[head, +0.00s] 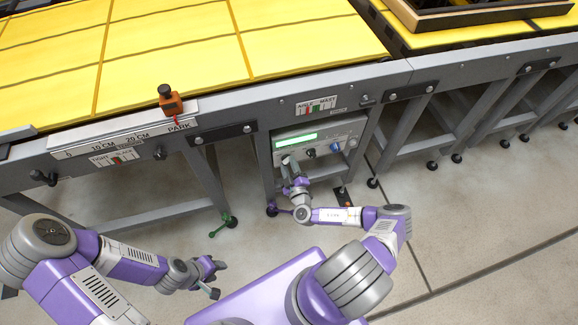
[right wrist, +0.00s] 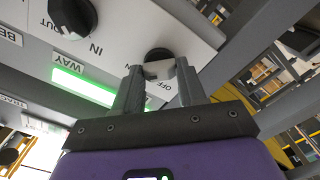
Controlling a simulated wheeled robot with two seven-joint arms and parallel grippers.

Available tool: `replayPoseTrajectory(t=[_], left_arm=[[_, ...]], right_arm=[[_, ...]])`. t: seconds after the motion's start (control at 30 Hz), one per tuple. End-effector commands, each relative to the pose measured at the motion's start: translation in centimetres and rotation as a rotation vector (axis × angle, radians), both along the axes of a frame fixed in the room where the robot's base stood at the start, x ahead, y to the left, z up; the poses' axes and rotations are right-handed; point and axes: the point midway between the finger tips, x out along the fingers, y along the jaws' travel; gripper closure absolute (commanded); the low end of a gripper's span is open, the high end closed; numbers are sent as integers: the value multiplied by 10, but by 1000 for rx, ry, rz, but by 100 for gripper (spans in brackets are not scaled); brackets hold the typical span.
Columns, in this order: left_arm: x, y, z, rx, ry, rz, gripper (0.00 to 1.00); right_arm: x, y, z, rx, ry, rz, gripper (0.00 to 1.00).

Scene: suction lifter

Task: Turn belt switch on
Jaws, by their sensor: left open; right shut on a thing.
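The grey control panel (head: 345,130) sits under the conveyor frame, with a lit green display (head: 296,139). My right gripper (head: 287,160) is at the panel's left end and hides the knob there. In the right wrist view, my right gripper (right wrist: 158,76) is shut on a dark rotary switch knob (right wrist: 158,54), its fingers on either side of the grey front piece. An "OFF" label is printed beside this knob. Its exact pointer direction is hard to tell. My left gripper (head: 214,279) is open and empty, low over the floor at left.
Another black knob (right wrist: 72,14) has IN and OUT labels; a green strip (right wrist: 84,86) is lit beside WAY. A dark knob (head: 310,152) and a blue knob (head: 335,147) are right of my gripper. Yellow conveyor slats (head: 170,50) lie above. Frame legs flank the panel.

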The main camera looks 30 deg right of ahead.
Motion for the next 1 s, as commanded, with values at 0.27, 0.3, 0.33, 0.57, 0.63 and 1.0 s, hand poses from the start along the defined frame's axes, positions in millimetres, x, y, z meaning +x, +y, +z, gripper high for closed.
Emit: replayPoseTrajectory(t=[0.27, 0.3, 0.33, 0.57, 0.63, 1.0], left_arm=[[0, 0, 0, 0, 0, 0, 57], [0, 0, 0, 0, 0, 0, 57], [0, 0, 0, 0, 0, 0, 57], [0, 0, 0, 0, 0, 0, 57], [0, 0, 0, 0, 0, 0, 57], [0, 0, 6, 0, 0, 0, 57]], right_arm=[[0, 1, 0, 9, -1, 2, 90], [0, 1, 0, 9, -1, 2, 90], [0, 1, 0, 9, -1, 2, 90], [0, 1, 0, 7, -2, 1, 34], [0, 1, 0, 6, -1, 1, 34], [-20, 5, 1, 6, 1, 0, 34]])
